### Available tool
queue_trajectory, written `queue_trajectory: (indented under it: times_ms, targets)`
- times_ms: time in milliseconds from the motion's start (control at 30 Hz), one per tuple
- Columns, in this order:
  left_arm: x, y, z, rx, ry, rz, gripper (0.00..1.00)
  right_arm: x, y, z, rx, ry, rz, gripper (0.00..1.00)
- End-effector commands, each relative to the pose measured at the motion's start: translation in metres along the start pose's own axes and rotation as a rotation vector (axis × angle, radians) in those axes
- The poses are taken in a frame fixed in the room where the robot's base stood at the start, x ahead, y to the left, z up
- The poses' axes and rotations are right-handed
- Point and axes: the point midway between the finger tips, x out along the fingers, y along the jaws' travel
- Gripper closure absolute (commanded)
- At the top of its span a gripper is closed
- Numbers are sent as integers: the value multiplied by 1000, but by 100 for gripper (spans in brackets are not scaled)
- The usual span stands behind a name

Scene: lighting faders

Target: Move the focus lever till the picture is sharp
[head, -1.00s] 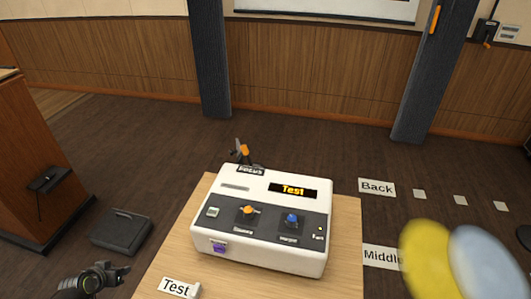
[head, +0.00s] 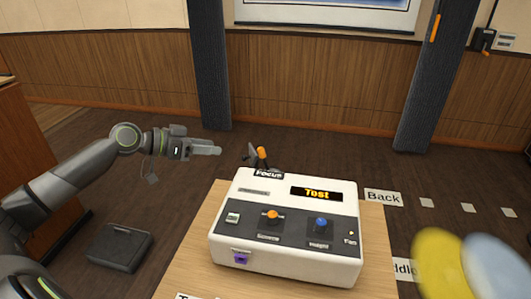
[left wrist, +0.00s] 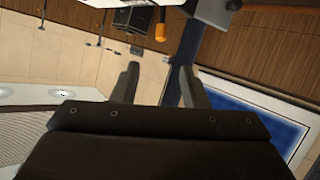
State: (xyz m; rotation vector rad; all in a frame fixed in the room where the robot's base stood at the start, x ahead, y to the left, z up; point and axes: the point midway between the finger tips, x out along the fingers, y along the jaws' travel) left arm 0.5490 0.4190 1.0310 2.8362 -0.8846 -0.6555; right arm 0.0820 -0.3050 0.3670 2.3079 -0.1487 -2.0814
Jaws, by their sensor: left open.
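The focus lever (head: 262,155) has an orange tip and stands at the back of the white projector box (head: 285,266), behind its "Focus" label. My left gripper (head: 218,150) is to the left of the lever at about its height, open and empty, and apart from it. In the left wrist view an orange tip, which looks like the lever (left wrist: 160,28), shows beyond the two spread fingers (left wrist: 158,82). The hanging screen (head: 330,14) shows only its lower edge; a blue picture (left wrist: 275,118) shows in the wrist view, its sharpness unclear. My right gripper is out of view.
The box has an orange knob (head: 271,214), a blue knob (head: 321,221) and a lit "Test" display (head: 316,193). It stands on a wooden table (head: 186,272). Blurred yellow and pale blue discs (head: 440,268) fill the lower right. A dark case (head: 120,247) lies on the floor.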

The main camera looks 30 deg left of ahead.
Motion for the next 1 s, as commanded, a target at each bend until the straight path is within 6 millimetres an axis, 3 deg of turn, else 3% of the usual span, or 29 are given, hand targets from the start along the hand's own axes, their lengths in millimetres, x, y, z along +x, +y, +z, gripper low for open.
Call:
queue_trajectory:
  times_ms: [467, 1000]
  targets:
    - [58, 0, -2, -6, 5, 0, 60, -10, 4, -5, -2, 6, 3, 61]
    - [141, 1, -2, -5, 2, 1, 60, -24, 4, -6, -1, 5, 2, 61]
